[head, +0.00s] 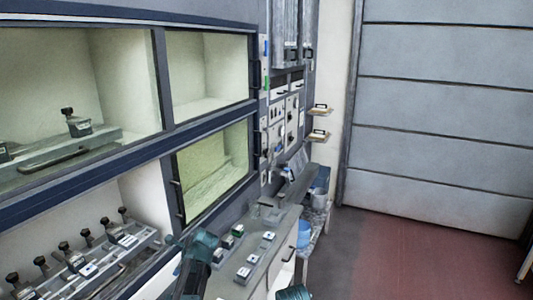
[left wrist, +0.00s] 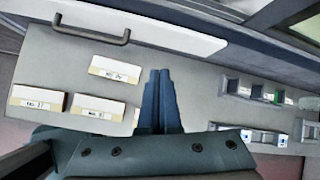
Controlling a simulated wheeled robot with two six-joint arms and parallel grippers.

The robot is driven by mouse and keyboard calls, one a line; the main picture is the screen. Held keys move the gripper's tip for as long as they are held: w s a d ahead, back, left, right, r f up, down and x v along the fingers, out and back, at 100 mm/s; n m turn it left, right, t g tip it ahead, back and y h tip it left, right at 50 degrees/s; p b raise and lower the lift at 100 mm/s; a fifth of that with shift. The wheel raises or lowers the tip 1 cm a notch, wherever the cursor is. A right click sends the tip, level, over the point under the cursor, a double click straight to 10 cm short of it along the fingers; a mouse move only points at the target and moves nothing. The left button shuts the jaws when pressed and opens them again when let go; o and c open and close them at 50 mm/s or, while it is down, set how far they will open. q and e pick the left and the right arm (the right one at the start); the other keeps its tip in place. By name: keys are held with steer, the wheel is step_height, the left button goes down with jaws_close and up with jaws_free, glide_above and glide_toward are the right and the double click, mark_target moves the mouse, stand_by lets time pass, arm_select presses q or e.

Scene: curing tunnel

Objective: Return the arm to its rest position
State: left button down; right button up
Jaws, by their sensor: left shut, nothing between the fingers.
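My left arm (head: 200,258), teal and black, shows at the bottom middle of the head view, in front of the grey counter. In the left wrist view the two dark teal fingers of my left gripper (left wrist: 159,88) lie together, shut with nothing between them. The gripper is over a grey surface with white labelled cards (left wrist: 115,70), apart from the small switch blocks at the right. A small teal part at the bottom edge of the head view may be mine; no right gripper can be made out.
The grey counter (head: 255,245) carries several small blocks (head: 243,273). A rack of black-knobbed fixtures (head: 110,250) stands in the lower left bay of the cabinet. A blue bucket (head: 304,233) is beyond the counter. A grey shutter door (head: 440,110) and open red floor (head: 420,255) lie to the right.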

arm_select(q)
steer(key=s+d+f+n+g+h+b, duration=0.1)
steer(key=s+d+f+n+h+b, duration=0.1)
steer(key=s+d+f+n, duration=0.3)
steer(key=s+d+f+n+g+h+b, duration=0.1)
steer(key=s+d+f+n+b, duration=0.4)
steer(key=s+d, duration=0.6)
steer(key=s+d+f+n+g+h+b, duration=0.1)
steer(key=s+d+f+n+h+b, duration=0.1)
steer(key=s+d+f, duration=0.4)
steer(key=s+d+n+b, duration=0.1)
steer(key=s+d+n, duration=0.1)
steer(key=d, duration=0.2)
steer(key=shift+d+f+n+h+b, duration=0.15)
steer(key=shift+f+n+h+b, duration=0.15)
steer(key=shift+f+n+b, duration=0.1)
arm_select(e)
step_height(320, 180, down, 12)
steer(key=shift+f, duration=0.25)
